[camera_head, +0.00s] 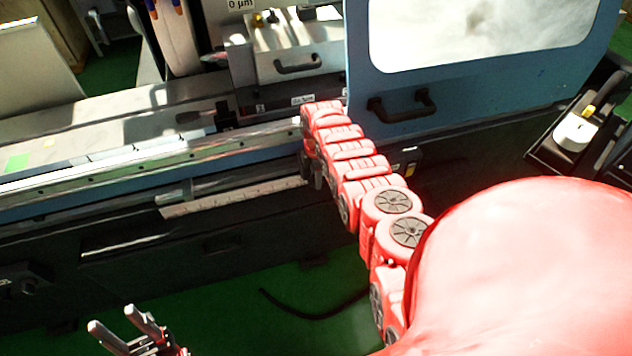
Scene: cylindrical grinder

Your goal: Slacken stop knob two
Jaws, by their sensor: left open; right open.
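I cannot pick out stop knob two for certain; small dark fittings (226,113) sit along the machine's table, and the end of my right arm covers part of the rail. My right arm reaches from the lower right to the table's front rail. Its gripper (314,170) shows only as a small dark part below the arm's far end, beside the rail; its fingers are mostly hidden. My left gripper (114,319) is open and empty at the bottom left, above the green floor and well apart from the machine.
The grinder's long table (120,150) runs across the upper left. A blue door (450,100) with a window and dark handle (402,105) stands at the upper right. A scale strip (235,197) lies below the rail.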

